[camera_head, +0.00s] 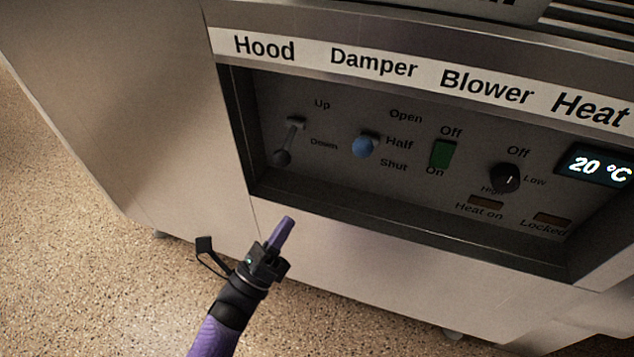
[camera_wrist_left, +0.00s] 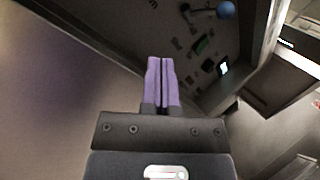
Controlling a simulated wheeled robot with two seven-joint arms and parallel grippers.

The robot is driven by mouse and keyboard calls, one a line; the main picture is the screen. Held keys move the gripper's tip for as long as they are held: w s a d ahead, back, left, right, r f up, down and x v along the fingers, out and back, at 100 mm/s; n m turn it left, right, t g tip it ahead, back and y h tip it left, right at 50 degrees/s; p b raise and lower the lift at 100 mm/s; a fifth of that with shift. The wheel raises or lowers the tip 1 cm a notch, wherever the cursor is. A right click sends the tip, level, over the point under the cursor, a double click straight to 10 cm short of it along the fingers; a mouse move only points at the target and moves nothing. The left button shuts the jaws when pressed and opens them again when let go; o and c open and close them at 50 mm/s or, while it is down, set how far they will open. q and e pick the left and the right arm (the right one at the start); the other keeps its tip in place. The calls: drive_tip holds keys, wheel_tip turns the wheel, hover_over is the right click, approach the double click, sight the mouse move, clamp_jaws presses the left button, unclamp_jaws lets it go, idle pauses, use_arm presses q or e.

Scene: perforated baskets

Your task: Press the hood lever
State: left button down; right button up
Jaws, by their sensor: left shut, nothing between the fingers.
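The hood lever (camera_head: 288,145) is a grey stick with a dark rounded end, set in the recessed panel under the "Hood" label in the head view. My left gripper (camera_head: 287,221) has purple fingers and is below the lever, in front of the panel's lower frame, apart from the lever. Its fingers are shut together and empty, as the left wrist view (camera_wrist_left: 160,62) also shows. My right gripper is not in view.
Right of the lever sit the blue damper knob (camera_head: 364,146), green blower switch (camera_head: 442,154), black heat dial (camera_head: 505,178) and a display reading 20 °C (camera_head: 599,167). Speckled floor (camera_head: 70,240) lies open at left.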

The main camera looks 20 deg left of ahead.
sight(289, 142)
use_arm(q)
drive_tip(key=b+x, duration=0.1)
drive_tip(key=x, duration=0.8)
drive_tip(key=shift+w+a+r, duration=0.15)
drive_tip(key=shift+w+r, duration=0.2)
drive_tip(key=shift+r, duration=0.1)
drive_tip(key=shift+s+a+r, duration=0.25)
drive_tip(key=shift+a+r, duration=0.05)
drive_tip(key=shift+a, duration=0.2)
drive_tip(key=shift+s+a+r, duration=0.25)
drive_tip(key=shift+a+r, duration=0.05)
drive_tip(key=shift+a, duration=0.25)
drive_tip(key=shift+s+a+r, duration=0.2)
drive_tip(key=shift+a, duration=0.15)
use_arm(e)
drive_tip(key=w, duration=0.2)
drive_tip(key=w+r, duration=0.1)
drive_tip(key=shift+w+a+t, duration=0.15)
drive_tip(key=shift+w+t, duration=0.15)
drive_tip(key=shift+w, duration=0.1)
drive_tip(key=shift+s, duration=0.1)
